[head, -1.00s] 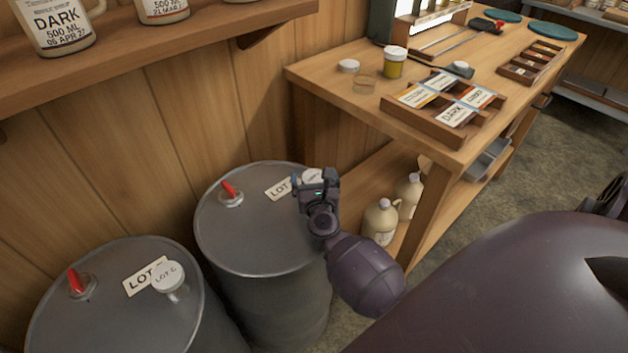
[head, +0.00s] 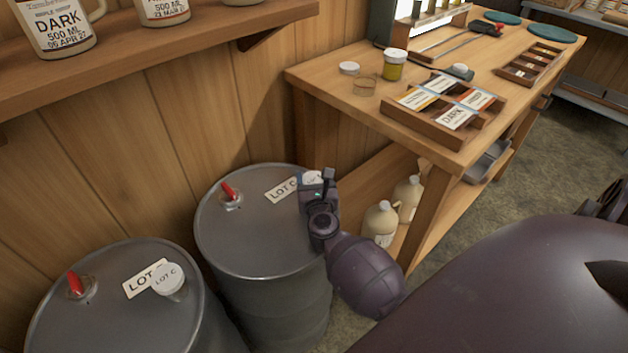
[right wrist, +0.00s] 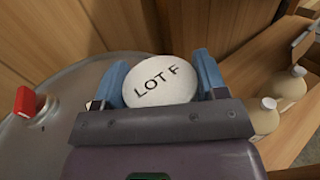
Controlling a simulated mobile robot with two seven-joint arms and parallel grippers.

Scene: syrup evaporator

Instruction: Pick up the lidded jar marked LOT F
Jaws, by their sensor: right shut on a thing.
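The lidded jar marked LOT F (right wrist: 160,80) shows its white round lid in the right wrist view, between the two blue fingers. In the head view a bit of its white lid (head: 311,177) shows behind my gripper; its body is hidden. My right gripper (head: 318,180) is shut on this jar, over the right part of the rear grey drum's top (head: 255,235). I cannot tell whether the jar still touches the drum. In the right wrist view the gripper (right wrist: 160,88) has one finger on each side of the lid. My left gripper is not in view.
Another white-lidded jar, marked LOT C (head: 168,278), stands on the front drum (head: 110,320). Both drums have red-handled bungs and LOT labels. A wooden bench (head: 340,100) is to the right, with jugs (head: 381,222) on its lower shelf. A wall shelf (head: 190,40) hangs upper left.

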